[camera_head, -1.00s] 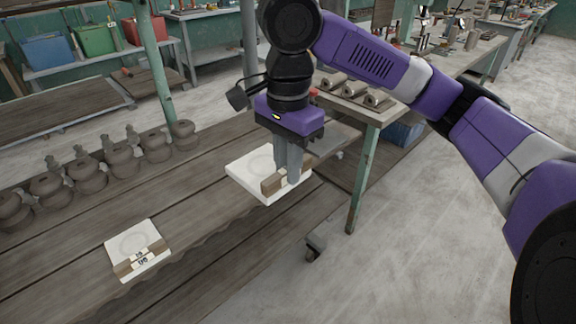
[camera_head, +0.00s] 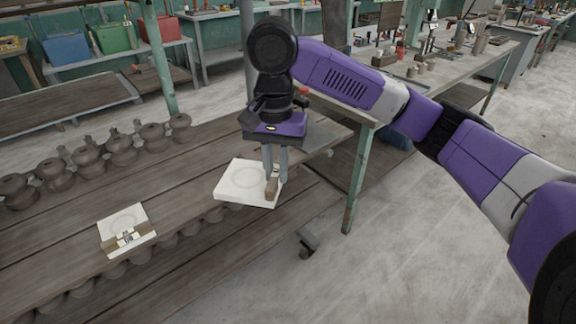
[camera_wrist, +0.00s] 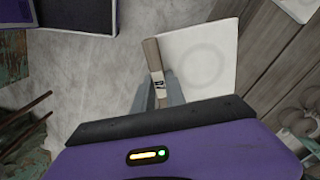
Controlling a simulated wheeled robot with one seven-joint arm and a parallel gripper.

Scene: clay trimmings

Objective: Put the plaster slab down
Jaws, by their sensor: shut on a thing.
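The plaster slab (camera_head: 238,182) is a square white plate with a faint round ring and a brown wooden strip along one edge. My gripper (camera_head: 275,180) points down and is shut on the slab at the wooden strip. In the head view the slab is at the front edge of the wooden shelf (camera_head: 180,205), its near corner past the edge; I cannot tell whether it touches the boards. In the wrist view the slab (camera_wrist: 205,60) extends to the right from my gripper (camera_wrist: 158,88), partly over the boards.
A second white slab (camera_head: 122,220) with a wooden strip lies on the shelf at left. Several dark clay pots (camera_head: 122,148) stand in a row behind. A green post (camera_head: 357,180) and a workbench (camera_head: 440,80) are at right. Bare boards lie between the two slabs.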

